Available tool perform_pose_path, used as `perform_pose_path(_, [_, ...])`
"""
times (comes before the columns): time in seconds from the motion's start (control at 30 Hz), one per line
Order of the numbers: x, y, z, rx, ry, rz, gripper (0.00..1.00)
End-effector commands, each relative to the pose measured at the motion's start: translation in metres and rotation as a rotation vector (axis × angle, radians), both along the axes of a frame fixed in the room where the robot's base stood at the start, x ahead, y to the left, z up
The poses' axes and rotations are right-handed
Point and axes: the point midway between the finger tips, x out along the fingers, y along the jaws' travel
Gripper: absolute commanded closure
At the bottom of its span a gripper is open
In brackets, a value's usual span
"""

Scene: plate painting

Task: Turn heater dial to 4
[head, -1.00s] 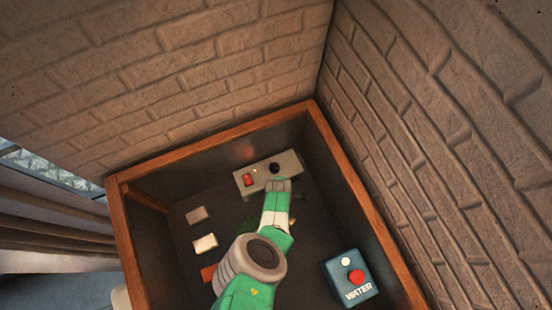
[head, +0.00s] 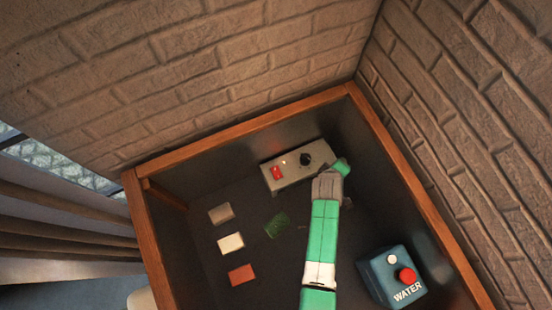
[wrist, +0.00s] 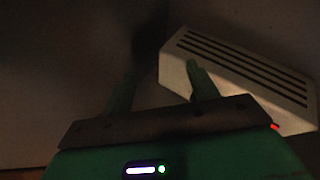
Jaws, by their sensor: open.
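The heater (head: 285,176) is a pale box at the back of the dark tray. A black dial (head: 305,159) is on its top towards the right end, with a red switch (head: 277,173) and a small light to the left. My gripper (head: 342,166) is just right of the heater's right end, apart from the dial. In the wrist view my gripper (wrist: 160,85) is open with nothing between its green fingers. The heater's slotted side (wrist: 245,80) shows there, partly behind the right finger. The dial is not visible in the wrist view, and its setting is too small to read.
The tray's wooden rim (head: 240,136) borders brick walls at the back and right. A blue WATER box (head: 380,277) with a red button stands at the front right. Grey (head: 221,213), white (head: 231,243), red (head: 241,275) and green (head: 276,226) blocks lie on the left.

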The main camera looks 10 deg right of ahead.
Motion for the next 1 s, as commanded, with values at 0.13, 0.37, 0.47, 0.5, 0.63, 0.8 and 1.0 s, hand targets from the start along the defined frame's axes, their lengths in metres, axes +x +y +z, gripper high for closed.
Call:
perform_pose_path(0.13, [0.024, -0.015, -0.033, 0.117, 0.146, 0.048, 0.42])
perform_pose_path(0.37, [0.054, 0.014, -0.017, 0.404, 0.335, 0.375, 0.42])
perform_pose_path(0.47, [0.056, 0.031, 0.006, 0.489, 0.372, 0.541, 0.42])
perform_pose_path(0.5, [0.056, 0.035, 0.014, 0.509, 0.379, 0.586, 0.42])
perform_pose_path(0.63, [0.054, 0.042, 0.029, 0.54, 0.391, 0.658, 0.42])
perform_pose_path(0.8, [0.053, 0.044, 0.027, 0.544, 0.394, 0.664, 0.42])
perform_pose_path(1.0, [0.058, 0.058, -0.011, 0.544, 0.396, 0.663, 0.42])
